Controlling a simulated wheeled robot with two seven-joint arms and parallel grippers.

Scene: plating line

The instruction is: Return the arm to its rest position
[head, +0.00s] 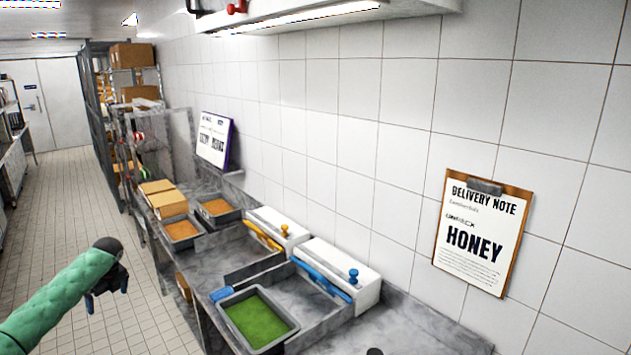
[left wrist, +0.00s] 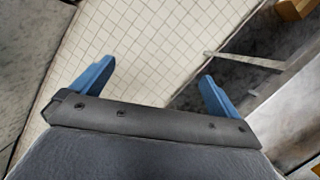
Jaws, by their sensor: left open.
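My left arm, in a green padded sleeve, comes in from the left in the head view. My left gripper (head: 107,296) hangs over the tiled floor, to the left of the counter and apart from it. My right gripper is in neither view.
The marble counter (head: 405,327) runs along the tiled wall. On it are a tray of green contents (head: 286,345), two orange-filled trays and white boxes with blue and yellow handles. A HONEY clipboard (head: 481,235) hangs on the wall. The aisle floor (head: 70,205) is clear.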

